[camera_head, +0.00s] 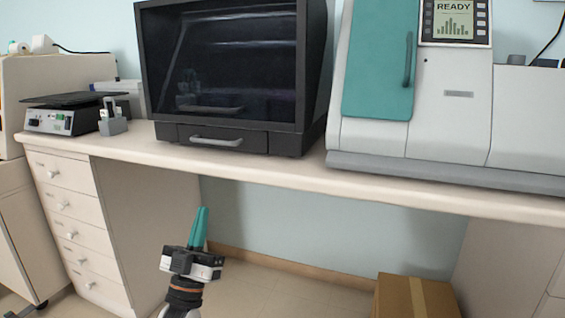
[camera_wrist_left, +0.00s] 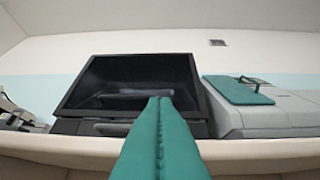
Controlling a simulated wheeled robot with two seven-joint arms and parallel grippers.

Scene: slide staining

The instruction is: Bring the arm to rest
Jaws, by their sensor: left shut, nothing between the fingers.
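My left gripper (camera_head: 200,229) is in front of the bench and below its top in the head view, with its teal fingers pointing up. The fingers are shut together with nothing between them. In the left wrist view the shut fingers (camera_wrist_left: 160,140) point toward the dark-windowed cabinet. The gripper touches nothing. My right gripper is not in view.
The bench (camera_head: 290,176) carries a dark cabinet (camera_head: 228,140), a white machine with a teal door (camera_head: 378,60), a small black-topped device (camera_head: 50,122) and a grey holder (camera_head: 112,122). Drawers (camera_head: 68,207) stand left. A cardboard box (camera_head: 390,298) is on the floor.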

